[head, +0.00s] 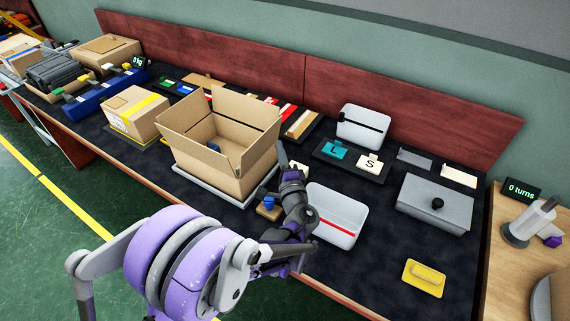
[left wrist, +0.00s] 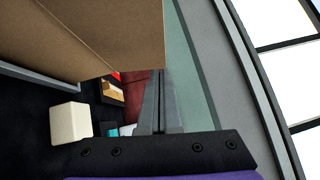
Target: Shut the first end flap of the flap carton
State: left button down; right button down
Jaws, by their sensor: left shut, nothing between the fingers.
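The flap carton (head: 225,177) is a large open brown box on a pale grey board (head: 190,178) in the middle of the bench. Its flaps stand up around the opening, including a left flap (head: 187,112) and a back flap (head: 245,107). A small blue item (head: 213,146) shows inside. My left gripper (head: 283,158) is shut and empty, close beside the carton's right end. In the left wrist view its fingers (left wrist: 160,100) are together, next to a brown cardboard panel (left wrist: 125,35). I cannot tell whether they touch it. My right gripper is not in view.
A white bin with a red stripe (head: 338,218) stands right of my left gripper. A smaller taped carton (head: 135,110) is at left. A wooden block with a blue top (head: 269,206) sits near the front edge. A grey lidded box (head: 435,204) is further right.

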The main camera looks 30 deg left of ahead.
aim_at(266, 134)
pick_arm(q)
jog(key=shift+a+r, duration=0.15)
jog(key=shift+a, duration=0.75)
jog(key=shift+a+r, duration=0.15)
jog(key=shift+a, duration=0.75)
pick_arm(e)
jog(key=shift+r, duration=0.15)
pick_arm(q)
jog(key=shift+r, duration=0.1)
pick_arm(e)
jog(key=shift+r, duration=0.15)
